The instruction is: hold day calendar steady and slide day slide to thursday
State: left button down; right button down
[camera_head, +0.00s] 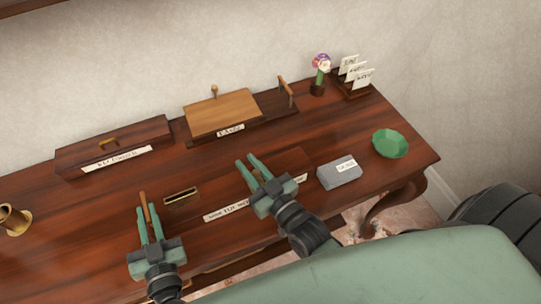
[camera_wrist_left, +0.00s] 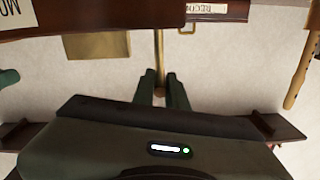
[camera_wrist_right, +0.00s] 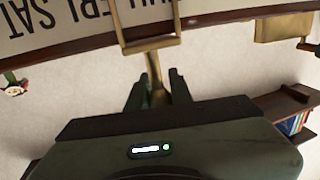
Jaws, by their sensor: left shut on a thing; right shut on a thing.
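The day calendar is a dark wooden board with a pale day strip (camera_head: 226,210), partly hidden behind my right gripper (camera_head: 256,168). In the right wrist view the strip (camera_wrist_right: 50,30) reads upside down, with SAT, FRI and part of a further day visible. The brass day slide (camera_wrist_right: 150,43) frames letters beside FRI that look like part of THU; its far edge is cut off. My right gripper (camera_wrist_right: 157,95) is shut on its brass stem. My left gripper (camera_head: 148,220) is shut on a brass post (camera_wrist_left: 160,55) beside the board's MON end.
A grey box (camera_head: 338,175) and green dish (camera_head: 390,143) stand right of the calendar. Behind are a wooden box (camera_head: 110,148), a lidded tray (camera_head: 223,112), a flower (camera_head: 321,70) and a card rack (camera_head: 352,80).

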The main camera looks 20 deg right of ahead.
jog(key=shift+a, duration=0.45)
jog(key=c, duration=1.3)
grip_release()
jog(key=shift+o, duration=0.2)
jog(key=v, duration=1.2)
